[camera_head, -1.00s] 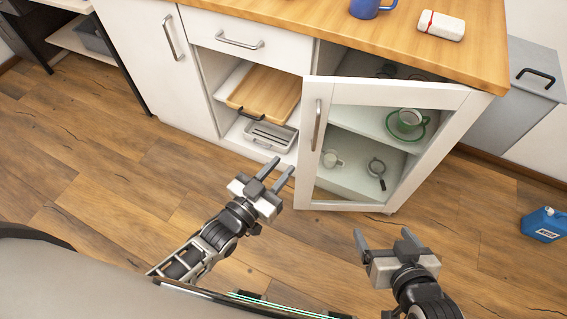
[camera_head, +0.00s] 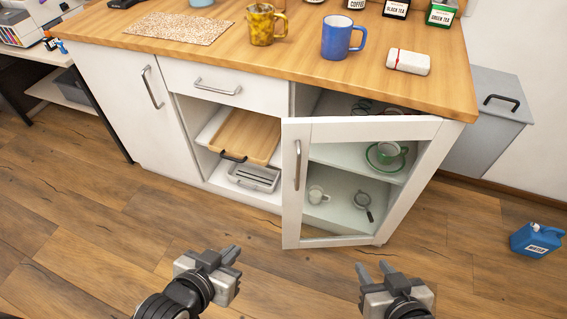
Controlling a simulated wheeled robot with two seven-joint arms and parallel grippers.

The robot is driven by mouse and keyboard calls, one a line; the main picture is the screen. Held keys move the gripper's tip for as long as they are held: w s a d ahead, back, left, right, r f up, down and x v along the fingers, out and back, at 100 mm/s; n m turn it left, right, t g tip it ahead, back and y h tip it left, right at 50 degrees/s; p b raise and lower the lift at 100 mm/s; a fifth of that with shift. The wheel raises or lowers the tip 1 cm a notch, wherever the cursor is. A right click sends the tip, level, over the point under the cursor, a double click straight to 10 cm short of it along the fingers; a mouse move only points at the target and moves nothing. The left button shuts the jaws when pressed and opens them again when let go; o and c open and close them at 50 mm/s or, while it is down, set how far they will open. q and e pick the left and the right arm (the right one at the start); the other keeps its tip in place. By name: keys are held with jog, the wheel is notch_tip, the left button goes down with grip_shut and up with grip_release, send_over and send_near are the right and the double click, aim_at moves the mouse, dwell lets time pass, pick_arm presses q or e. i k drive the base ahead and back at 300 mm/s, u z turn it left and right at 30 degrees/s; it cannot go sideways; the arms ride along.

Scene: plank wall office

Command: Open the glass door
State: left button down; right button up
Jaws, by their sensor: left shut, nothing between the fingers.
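The glass door (camera_head: 292,205) has a white frame and a clear pane. It stands partly open on the right of the white cabinet, its left edge swung out and a gap above its top rail. Its metal handle (camera_head: 297,165) is upright on the left stile. My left gripper (camera_head: 231,254) is shut and empty, below and left of the door, apart from the handle. My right gripper (camera_head: 375,270) is open and empty, low in front of the door's lower right corner.
The wooden counter (camera_head: 290,62) above holds a blue mug (camera_head: 342,38). A blue jug (camera_head: 536,240) stands on the floor at right. The floor before the cabinet is clear.

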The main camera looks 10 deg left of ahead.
aim_at(441, 133)
jog(key=z, duration=0.85)
jog(key=k, duration=0.1)
jog(key=u, duration=1.05)
jog(key=i, duration=0.5)
